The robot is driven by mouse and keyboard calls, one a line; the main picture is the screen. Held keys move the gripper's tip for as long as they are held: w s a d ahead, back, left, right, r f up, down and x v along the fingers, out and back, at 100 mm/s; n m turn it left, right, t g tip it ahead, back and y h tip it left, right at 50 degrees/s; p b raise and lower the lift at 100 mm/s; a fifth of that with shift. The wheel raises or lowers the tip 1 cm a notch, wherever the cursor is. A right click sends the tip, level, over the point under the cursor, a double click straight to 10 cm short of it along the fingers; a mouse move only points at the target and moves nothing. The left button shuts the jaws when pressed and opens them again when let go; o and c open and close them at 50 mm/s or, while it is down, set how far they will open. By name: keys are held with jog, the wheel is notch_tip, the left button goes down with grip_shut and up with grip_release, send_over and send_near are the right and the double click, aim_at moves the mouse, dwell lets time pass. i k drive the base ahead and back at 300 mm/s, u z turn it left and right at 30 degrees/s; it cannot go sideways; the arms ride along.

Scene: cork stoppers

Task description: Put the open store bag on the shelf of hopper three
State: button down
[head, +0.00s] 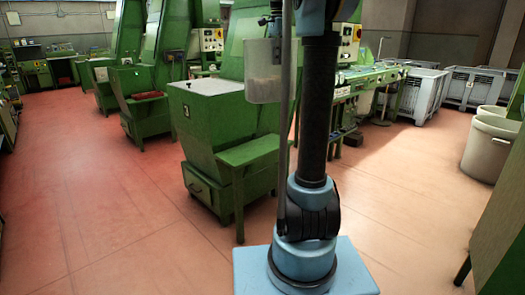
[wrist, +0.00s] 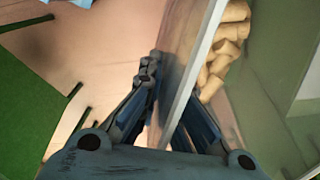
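A clear, open-topped store bag (head: 264,72) hangs upright in the air in the head view, in front of the nearest green hopper. In the wrist view its pale rim and clear wall (wrist: 186,85) run between the fingers of my gripper (wrist: 166,98), with tan corks (wrist: 222,48) inside. My gripper looks shut on that wall; the far fingertip is partly hidden. The nearest green hopper (head: 205,125) has a small green shelf (head: 250,151) on legs at its right side. Its number plate is too small to read, so I cannot tell which hopper is three.
More green hoppers (head: 140,85) stand in a row at the back left. Grey crates (head: 418,92) and pale round bins (head: 489,145) stand at right. A green cabinet (head: 500,235) edges the near right. The reddish floor (head: 90,220) at left is clear.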

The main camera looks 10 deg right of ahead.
aim_at(257, 148)
jog(key=z, duration=0.05)
jog(key=i, duration=1)
jog(key=u, duration=0.05)
